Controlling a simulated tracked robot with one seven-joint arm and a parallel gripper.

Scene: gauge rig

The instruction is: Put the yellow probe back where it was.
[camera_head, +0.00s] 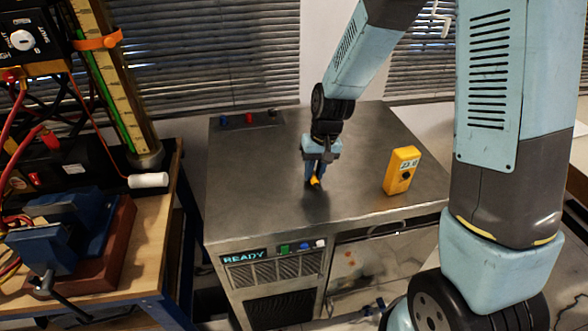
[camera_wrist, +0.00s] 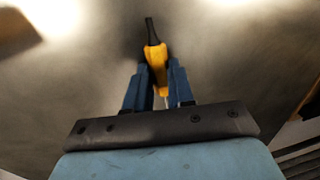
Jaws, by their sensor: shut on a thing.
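The yellow probe (camera_wrist: 156,57) is between the fingers of my gripper (camera_wrist: 158,78) in the wrist view, with its black tip pointing away from the wrist. In the head view the probe (camera_head: 315,181) is a small yellow piece at the lower end of my gripper (camera_head: 315,176), over the middle of the metal bench top (camera_head: 270,195). My gripper is shut on the probe. Whether the probe touches the bench top is hard to tell. A yellow meter box (camera_head: 402,170) stands upright on the bench, right of my gripper and apart from it.
A dark strip with red, blue and dark pieces (camera_head: 250,119) lies at the bench's back left. The bench front has a READY panel (camera_head: 246,256) and coloured buttons. A wooden workbench (camera_head: 150,240) with a blue vise (camera_head: 60,230) stands left. The bench top around my gripper is clear.

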